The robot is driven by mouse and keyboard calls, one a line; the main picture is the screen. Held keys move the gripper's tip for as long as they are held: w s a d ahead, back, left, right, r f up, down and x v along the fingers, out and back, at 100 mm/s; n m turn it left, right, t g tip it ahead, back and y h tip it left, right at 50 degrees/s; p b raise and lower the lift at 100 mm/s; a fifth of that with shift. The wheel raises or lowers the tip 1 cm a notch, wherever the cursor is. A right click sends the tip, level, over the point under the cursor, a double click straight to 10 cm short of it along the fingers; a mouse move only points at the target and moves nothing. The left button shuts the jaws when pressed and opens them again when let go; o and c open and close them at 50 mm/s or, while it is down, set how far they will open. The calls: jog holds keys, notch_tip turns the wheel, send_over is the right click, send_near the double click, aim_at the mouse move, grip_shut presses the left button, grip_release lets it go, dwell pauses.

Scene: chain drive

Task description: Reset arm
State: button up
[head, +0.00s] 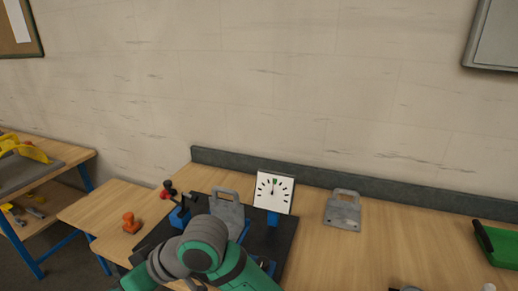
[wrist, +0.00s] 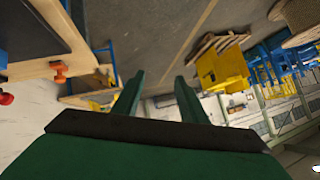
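My arm, green and grey, reaches up from the bottom of the head view in front of the black board on the workbench. In the head view my gripper itself cannot be made out. In the wrist view my gripper (wrist: 157,98) shows two green fingers standing apart, with nothing between them. The wrist camera faces out over the room, with the bench edge (wrist: 40,65) at the upper left. My gripper touches nothing that I can see.
On the bench (head: 380,255) stand a white dial (head: 274,193), a grey handled plate (head: 343,209), another grey plate (head: 227,212) on the black board (head: 284,238), an orange knob piece (head: 131,222) and a green case (head: 497,243). A wall rises behind. A yellow object (wrist: 222,70) stands in the room.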

jog(key=w+m+t+y, duration=0.6)
jog(key=w+m+t, duration=0.1)
jog(key=m+t, duration=0.25)
jog(key=s+d+f+m+t+h, duration=0.3)
jog(key=d+f+m+t+h, duration=0.65)
jog(key=f, duration=0.65)
jog(key=s+d+f+n+g+h, duration=0.1)
jog(key=s+d+f+n+h, duration=0.2)
jog(key=s+d, duration=0.7)
jog(key=s+d+f+n+g+h, duration=0.2)
jog(key=s+d+f+h, duration=0.2)
jog(key=s+d, duration=0.6)
jog(key=s+f, duration=0.2)
jog(key=s, duration=0.5)
jog(key=shift+s+f+n, duration=0.15)
jog(key=shift+f+n, duration=0.1)
jog(key=shift+n, duration=0.15)
jog(key=shift+c, duration=1)
